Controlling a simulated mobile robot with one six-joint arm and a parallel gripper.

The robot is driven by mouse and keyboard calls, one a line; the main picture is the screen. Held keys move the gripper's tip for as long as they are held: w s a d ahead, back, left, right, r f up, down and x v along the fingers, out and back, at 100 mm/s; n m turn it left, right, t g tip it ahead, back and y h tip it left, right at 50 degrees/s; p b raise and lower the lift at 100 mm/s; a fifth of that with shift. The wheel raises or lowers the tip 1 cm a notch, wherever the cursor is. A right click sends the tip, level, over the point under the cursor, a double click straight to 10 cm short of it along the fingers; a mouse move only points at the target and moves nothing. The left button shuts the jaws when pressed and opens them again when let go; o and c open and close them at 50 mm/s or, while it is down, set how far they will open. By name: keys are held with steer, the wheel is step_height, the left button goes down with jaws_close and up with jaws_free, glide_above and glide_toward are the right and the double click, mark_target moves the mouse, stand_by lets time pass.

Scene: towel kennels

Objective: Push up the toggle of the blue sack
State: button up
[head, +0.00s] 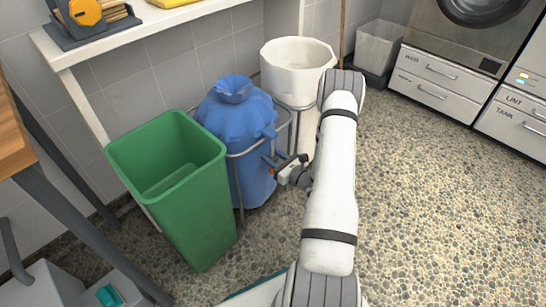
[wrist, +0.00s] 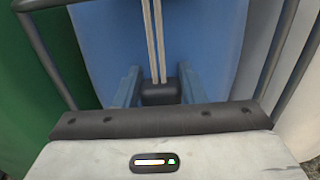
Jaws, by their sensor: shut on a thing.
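The blue sack (head: 237,122) hangs in a metal frame, its top gathered and bunched. It fills the background of the wrist view (wrist: 215,45). My gripper (head: 277,165) is at the sack's right front side, low down. In the wrist view, the fingers of my gripper (wrist: 160,90) are closed on either side of the dark toggle (wrist: 161,93). Two pale cords (wrist: 154,40) run upward from the toggle, side by side. In the head view the toggle is too small to make out at my gripper.
A green bin (head: 178,185) stands left of the sack, close beside it. A white sack (head: 297,75) stands behind on the right. A white shelf (head: 150,25) runs above. The pebbled floor (head: 430,190) to the right is clear.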

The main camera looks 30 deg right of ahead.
mark_target(273, 139)
jaws_close()
step_height(273, 139, up, 9)
steer(key=p, duration=0.5)
steer(key=shift+f+p, duration=0.2)
steer(key=shift+p, duration=0.1)
steer(key=o, duration=0.7)
jaws_free()
steer(key=shift+f, duration=0.1)
steer(key=shift+p+v, duration=0.8)
steer(key=shift+v, duration=3.1)
